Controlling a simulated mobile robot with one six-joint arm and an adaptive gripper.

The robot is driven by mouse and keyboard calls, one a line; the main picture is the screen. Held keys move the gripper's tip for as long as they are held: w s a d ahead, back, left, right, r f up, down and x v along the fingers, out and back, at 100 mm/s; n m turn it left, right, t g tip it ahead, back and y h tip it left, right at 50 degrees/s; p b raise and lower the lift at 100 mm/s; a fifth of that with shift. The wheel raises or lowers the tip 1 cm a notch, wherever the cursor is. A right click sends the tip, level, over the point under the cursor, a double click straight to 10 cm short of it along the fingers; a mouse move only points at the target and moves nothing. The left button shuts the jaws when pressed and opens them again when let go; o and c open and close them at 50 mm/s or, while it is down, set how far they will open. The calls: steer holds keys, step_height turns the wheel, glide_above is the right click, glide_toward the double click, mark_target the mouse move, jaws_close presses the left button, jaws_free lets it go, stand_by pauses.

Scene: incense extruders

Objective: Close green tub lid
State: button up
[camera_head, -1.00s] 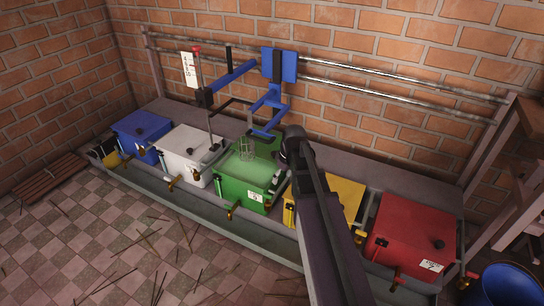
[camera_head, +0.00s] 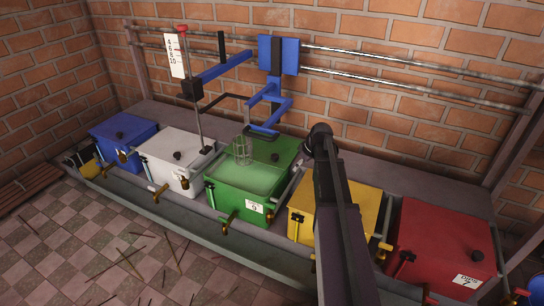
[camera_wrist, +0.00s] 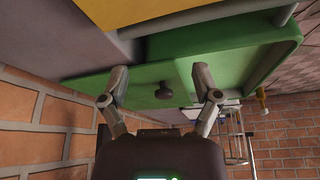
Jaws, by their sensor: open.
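The green tub (camera_head: 229,200) stands in the middle of the row. Its front part is uncovered, showing pale green contents and a wire basket (camera_head: 242,152). The green lid (camera_head: 283,147) lies at the tub's back, with a dark knob (camera_head: 275,157). In the wrist view the lid (camera_wrist: 140,78) fills the middle and its knob (camera_wrist: 163,91) shows between my fingertips. My gripper (camera_wrist: 160,84) is open and empty, with its two fingers apart on either side of the knob. I cannot tell whether they touch the lid. My arm hides the gripper in the head view.
White (camera_head: 172,160) and blue (camera_head: 124,135) tubs stand left; yellow (camera_head: 318,205) and red (camera_head: 440,245) tubs stand right. A blue bracket (camera_head: 275,100) hangs above the green tub. A thin rod (camera_head: 195,110) rises at the white tub. A brick wall (camera_head: 380,60) closes the back.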

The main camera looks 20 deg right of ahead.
mark_target(275, 155)
steer(key=shift+w+a, duration=0.1)
steer(key=shift+w, duration=0.05)
steer(key=w+a, duration=0.2)
steer(key=w, duration=0.1)
steer(key=w+a, duration=0.2)
steer(key=w, duration=0.2)
steer(key=w+a, duration=0.2)
steer(key=w, duration=0.1)
steer(key=shift+w, duration=0.3)
steer(key=shift+f+b, duration=0.5)
steer(key=shift+f, duration=0.05)
